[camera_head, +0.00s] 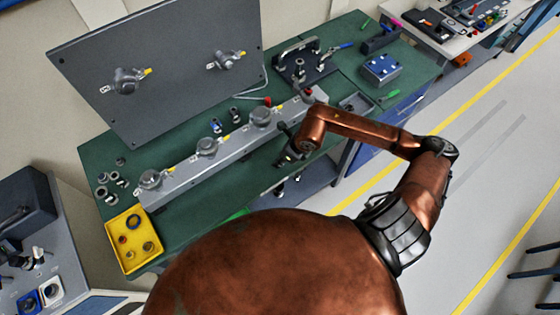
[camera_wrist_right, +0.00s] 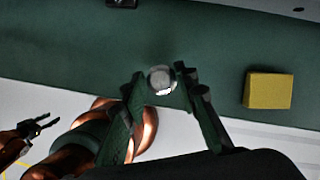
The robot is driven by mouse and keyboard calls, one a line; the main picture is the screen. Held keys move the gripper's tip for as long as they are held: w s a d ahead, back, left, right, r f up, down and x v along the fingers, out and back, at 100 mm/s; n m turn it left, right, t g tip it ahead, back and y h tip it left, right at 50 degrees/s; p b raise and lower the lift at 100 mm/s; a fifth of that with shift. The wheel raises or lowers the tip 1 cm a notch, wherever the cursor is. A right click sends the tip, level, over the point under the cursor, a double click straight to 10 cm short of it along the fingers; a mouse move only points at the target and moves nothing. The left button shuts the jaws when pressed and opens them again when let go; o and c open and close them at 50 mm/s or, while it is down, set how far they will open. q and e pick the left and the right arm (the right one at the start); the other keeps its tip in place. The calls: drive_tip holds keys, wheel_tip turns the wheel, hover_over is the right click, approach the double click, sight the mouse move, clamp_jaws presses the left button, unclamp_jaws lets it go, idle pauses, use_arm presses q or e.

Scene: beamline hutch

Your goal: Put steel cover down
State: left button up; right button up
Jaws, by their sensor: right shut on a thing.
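My right gripper (camera_head: 288,152) is over the front edge of the green bench, in front of the long grey rail. In the right wrist view its two fingers (camera_wrist_right: 161,88) are on either side of a small round shiny steel piece, which I take for the steel cover (camera_wrist_right: 162,80). The gripper is shut on it. The green bench top shows behind it, and I cannot tell if they touch. In the head view I cannot make out the cover. My left gripper (camera_wrist_right: 35,127) shows at the left of the wrist view, with its fingers apart and empty.
The grey rail (camera_head: 180,178) with several round fittings runs along the green bench (camera_head: 185,205). A grey panel (camera_head: 170,75) stands behind it. A yellow tray (camera_head: 119,248) is at the left end. A yellow block (camera_wrist_right: 268,90) lies right of the fingers in the wrist view.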

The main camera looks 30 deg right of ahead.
drive_tip(key=shift+w+f, duration=0.35)
drive_tip(key=shift+f, duration=0.1)
drive_tip(key=shift+f+p, duration=0.5)
drive_tip(key=shift+f, duration=1)
drive_tip(key=o, duration=1.2)
drive_tip(key=shift+f, duration=0.1)
drive_tip(key=shift+c, duration=0.2)
drive_tip(key=shift+d+r, duration=0.1)
drive_tip(key=shift+r, duration=0.3)
drive_tip(key=b+v, duration=0.1)
drive_tip(key=v, duration=1)
drive_tip(key=shift+s+r, duration=0.15)
drive_tip(key=shift+s, duration=0.05)
